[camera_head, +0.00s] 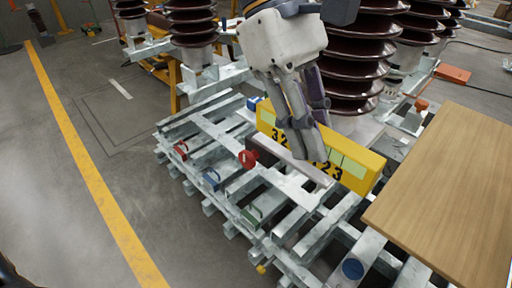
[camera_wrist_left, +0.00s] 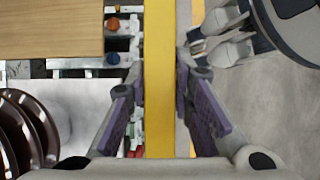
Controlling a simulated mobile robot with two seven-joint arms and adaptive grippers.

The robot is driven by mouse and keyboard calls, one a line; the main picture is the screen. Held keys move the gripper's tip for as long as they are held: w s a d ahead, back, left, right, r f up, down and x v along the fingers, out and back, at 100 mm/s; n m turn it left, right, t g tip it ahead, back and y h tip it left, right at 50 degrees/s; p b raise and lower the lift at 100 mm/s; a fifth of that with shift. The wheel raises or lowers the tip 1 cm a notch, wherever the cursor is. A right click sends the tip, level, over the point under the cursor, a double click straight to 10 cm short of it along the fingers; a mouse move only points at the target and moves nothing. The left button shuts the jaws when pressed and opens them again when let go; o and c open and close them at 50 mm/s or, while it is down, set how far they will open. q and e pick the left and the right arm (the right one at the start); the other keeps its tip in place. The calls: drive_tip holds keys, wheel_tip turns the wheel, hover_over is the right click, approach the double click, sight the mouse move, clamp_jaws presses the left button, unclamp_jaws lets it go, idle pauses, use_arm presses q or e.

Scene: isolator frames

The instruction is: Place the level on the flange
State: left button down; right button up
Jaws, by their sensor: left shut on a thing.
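The level is a yellow bar with black digits and a pale green strip (camera_head: 354,172). It lies along the near side of a brown ribbed insulator. In the left wrist view the level (camera_wrist_left: 159,75) runs straight between the fingers. My left gripper (camera_head: 307,150) reaches down from above and is shut on the level near its middle, hiding some digits; it also shows in the left wrist view (camera_wrist_left: 160,115). A pale flat metal surface, perhaps the flange (camera_head: 368,132), lies behind the level at the insulator's foot. I cannot tell whether the level touches it. Grey finger-like parts, perhaps my right gripper (camera_wrist_left: 225,35), show at the upper right.
A galvanized metal frame (camera_head: 290,192) of slats lies under the level, with red, blue and green handles on it. A wooden tabletop (camera_head: 450,190) stands close on the right. More ribbed insulators (camera_head: 192,25) stand behind. The grey floor at left, with its yellow line (camera_head: 88,160), is mostly clear.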

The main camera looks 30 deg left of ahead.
use_arm(q)
drive_tip(key=shift+a+f, duration=0.1)
drive_tip(key=shift+a, duration=0.1)
drive_tip(key=shift+w+a+f, duration=0.15)
drive_tip(key=shift+w+f, duration=0.05)
drive_tip(key=shift+f, duration=0.05)
drive_tip(key=w+a+f, duration=0.1)
drive_tip(key=w+f, duration=0.1)
drive_tip(key=w, duration=0.1)
drive_tip(key=w+a+f, duration=0.1)
drive_tip(key=w+f, duration=0.1)
drive_tip(key=w, duration=0.2)
drive_tip(key=w+a+f, duration=0.1)
drive_tip(key=w+f, duration=0.2)
drive_tip(key=shift+w+a, duration=0.4)
drive_tip(key=f, duration=0.2)
drive_tip(key=w+f+b, duration=0.1)
drive_tip(key=f+b, duration=0.1)
drive_tip(key=f, duration=0.1)
drive_tip(key=shift+w+a+f, duration=0.3)
drive_tip(key=shift+w+a, duration=0.1)
drive_tip(key=shift+s+r, duration=0.1)
drive_tip(key=shift+r, duration=0.1)
drive_tip(key=c, duration=1.4)
unclamp_jaws()
drive_tip(key=shift+f, duration=0.1)
use_arm(e)
drive_tip(key=shift+s+f+g, duration=0.5)
drive_tip(key=shift+s+f, duration=0.65)
drive_tip(key=shift+f, duration=0.05)
